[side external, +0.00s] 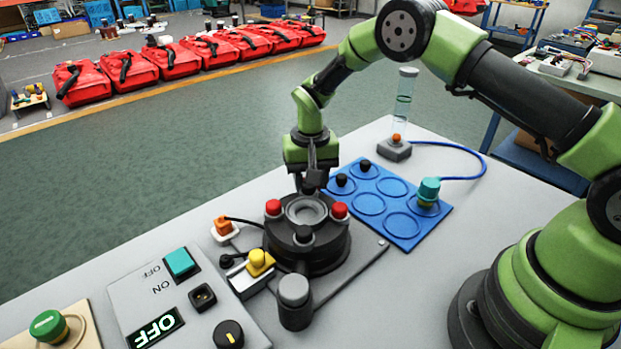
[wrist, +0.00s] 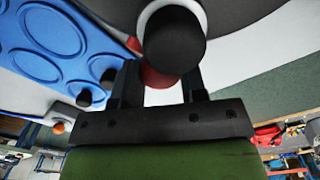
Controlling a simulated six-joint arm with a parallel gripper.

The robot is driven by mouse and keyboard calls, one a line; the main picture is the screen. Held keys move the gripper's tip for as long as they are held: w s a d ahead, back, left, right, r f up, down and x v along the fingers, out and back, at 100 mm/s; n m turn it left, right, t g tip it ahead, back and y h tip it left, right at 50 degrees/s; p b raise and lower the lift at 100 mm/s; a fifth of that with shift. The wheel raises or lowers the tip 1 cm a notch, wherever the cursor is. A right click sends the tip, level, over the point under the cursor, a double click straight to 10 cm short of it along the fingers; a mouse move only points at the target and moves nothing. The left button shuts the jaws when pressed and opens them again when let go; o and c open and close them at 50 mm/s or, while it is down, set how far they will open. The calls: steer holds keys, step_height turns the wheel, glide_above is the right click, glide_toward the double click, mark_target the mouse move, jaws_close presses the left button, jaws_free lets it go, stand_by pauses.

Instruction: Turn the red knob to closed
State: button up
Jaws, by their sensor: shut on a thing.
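A round black fixture (side external: 325,258) stands on the bench, with a grey ring on top. Around the ring are a red knob on the left (side external: 273,207), another on the right (side external: 339,210) and a black knob (side external: 304,233) in front. My gripper (side external: 311,188) points down at the fixture's back edge and hides what it holds in the side view. In the wrist view, a red knob (wrist: 157,79) lies between the two fingers, and my gripper (wrist: 165,82) is shut on it. A black cylinder (wrist: 174,42) partly covers that red knob. I cannot tell its turn position.
A blue tray (side external: 405,237) with small black knobs and a teal-capped part lies right of the fixture. A yellow button (side external: 258,260), a grey-topped post (side external: 294,291) and a control panel (side external: 153,294) reading OFF stand in front and left. A clear tube (side external: 403,98) stands behind.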

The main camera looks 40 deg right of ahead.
steer(key=m, duration=1.2)
stand_by(0.5)
steer(key=o, duration=0.9)
steer(key=shift+s, duration=0.1)
